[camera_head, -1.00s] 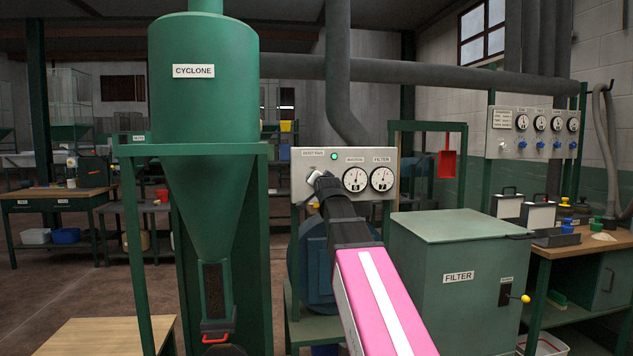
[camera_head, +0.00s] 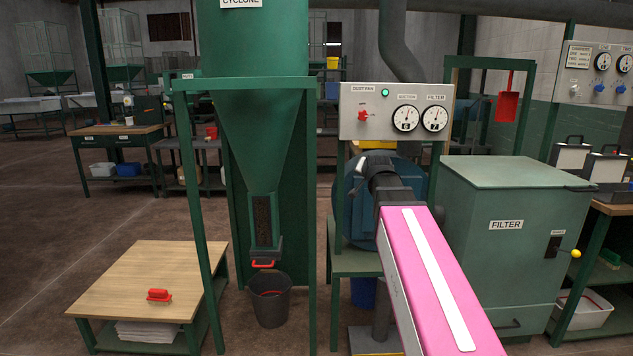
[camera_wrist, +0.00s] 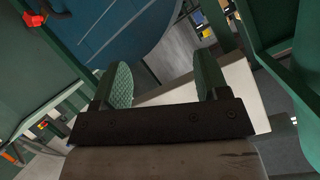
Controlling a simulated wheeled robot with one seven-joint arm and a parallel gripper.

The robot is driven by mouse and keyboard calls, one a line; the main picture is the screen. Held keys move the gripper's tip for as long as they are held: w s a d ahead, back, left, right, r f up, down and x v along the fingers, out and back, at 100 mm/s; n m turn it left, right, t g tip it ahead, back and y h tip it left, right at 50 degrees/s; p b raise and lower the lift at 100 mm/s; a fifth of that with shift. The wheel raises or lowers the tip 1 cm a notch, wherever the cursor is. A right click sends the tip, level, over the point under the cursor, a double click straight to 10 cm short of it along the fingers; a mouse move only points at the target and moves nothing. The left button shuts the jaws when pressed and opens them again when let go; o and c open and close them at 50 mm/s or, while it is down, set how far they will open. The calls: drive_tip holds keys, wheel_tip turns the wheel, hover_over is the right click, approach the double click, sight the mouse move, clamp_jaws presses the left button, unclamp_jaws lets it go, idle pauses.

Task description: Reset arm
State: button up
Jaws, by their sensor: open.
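My pink arm reaches forward from the bottom right of the head view. My gripper (camera_head: 376,160) is at its far end, in front of the blue round machine (camera_head: 352,205) and below the gauge panel (camera_head: 352,125). The panel has a red knob (camera_head: 363,116), a lit green lamp and two gauges; the gripper is apart from the knob. In the wrist view my gripper (camera_wrist: 164,85) shows two green fingers spread apart with nothing between them. The blue machine's face (camera_wrist: 120,30) lies beyond the fingers.
The cyclone (camera_head: 255,120) stands left, with a dark bucket (camera_head: 269,300) under it. The filter cabinet (camera_head: 510,240) stands close on the right. A low wooden table (camera_head: 140,270) with a red brush (camera_head: 159,296) is at front left. Open floor lies further left.

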drive_tip(key=s+f+n+g, duration=0.1)
drive_tip(key=s+f+g, duration=0.3)
drive_tip(key=f, duration=0.8)
drive_tip(key=s+f+n+g, duration=0.25)
drive_tip(key=s+f, duration=0.35)
drive_tip(key=f, duration=0.6)
drive_tip(key=s+f+n+g, duration=0.2)
drive_tip(key=s+f+g, duration=0.5)
drive_tip(key=s+f, duration=0.9)
drive_tip(key=shift+f, duration=0.2)
drive_tip(key=shift+a, duration=0.1)
